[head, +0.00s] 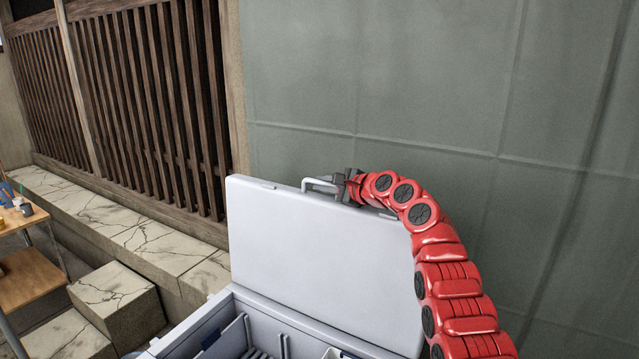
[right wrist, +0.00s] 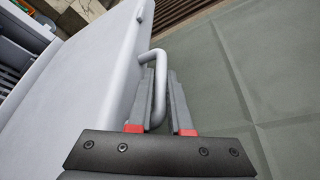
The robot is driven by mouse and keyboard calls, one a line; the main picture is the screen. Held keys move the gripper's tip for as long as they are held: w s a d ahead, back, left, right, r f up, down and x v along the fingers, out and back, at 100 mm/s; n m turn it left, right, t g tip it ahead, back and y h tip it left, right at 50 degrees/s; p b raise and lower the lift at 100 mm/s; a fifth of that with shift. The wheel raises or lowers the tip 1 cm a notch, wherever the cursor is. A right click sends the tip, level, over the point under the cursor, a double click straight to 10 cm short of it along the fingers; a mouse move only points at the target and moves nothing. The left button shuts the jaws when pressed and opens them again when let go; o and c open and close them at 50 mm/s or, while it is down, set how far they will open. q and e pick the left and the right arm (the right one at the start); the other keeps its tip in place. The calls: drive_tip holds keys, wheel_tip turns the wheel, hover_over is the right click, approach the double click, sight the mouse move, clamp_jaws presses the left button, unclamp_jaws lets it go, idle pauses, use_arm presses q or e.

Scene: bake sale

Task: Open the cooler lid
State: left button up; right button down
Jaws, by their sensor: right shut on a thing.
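The cooler lid (head: 300,245) is a pale grey panel standing raised, close to upright, at the back of the open cooler (head: 262,308). A bent light grey handle (head: 318,184) sticks out at the lid's top edge. My right gripper (head: 345,186) is at that edge, shut on the handle. In the right wrist view the handle (right wrist: 159,75) passes between the two fingers of the gripper (right wrist: 163,95), with the lid (right wrist: 85,85) to the left. The cooler's inside shows dividers. My left gripper is not in view.
A grey-green panelled wall (head: 430,80) stands close behind the lid and my right arm. Stone steps (head: 115,300) and a slatted wooden wall (head: 150,100) are at the left. A small wooden table (head: 28,275) with items stands at the far left.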

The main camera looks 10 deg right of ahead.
drive_tip(key=shift+f, duration=0.15)
drive_tip(key=c, duration=0.8)
unclamp_jaws()
drive_tip(key=shift+c, duration=0.2)
drive_tip(key=shift+d, duration=0.1)
drive_tip(key=shift+s+b, duration=0.15)
drive_tip(key=shift+b, duration=0.2)
drive_tip(key=b+v, duration=0.4)
drive_tip(key=v, duration=0.4)
drive_tip(key=shift+d+f+b, duration=0.1)
drive_tip(key=shift+d+b, duration=0.05)
drive_tip(key=shift+b, duration=0.15)
drive_tip(key=b+v, duration=0.3)
drive_tip(key=v, duration=0.6)
drive_tip(key=shift+r, duration=0.25)
drive_tip(key=shift+f, duration=0.1)
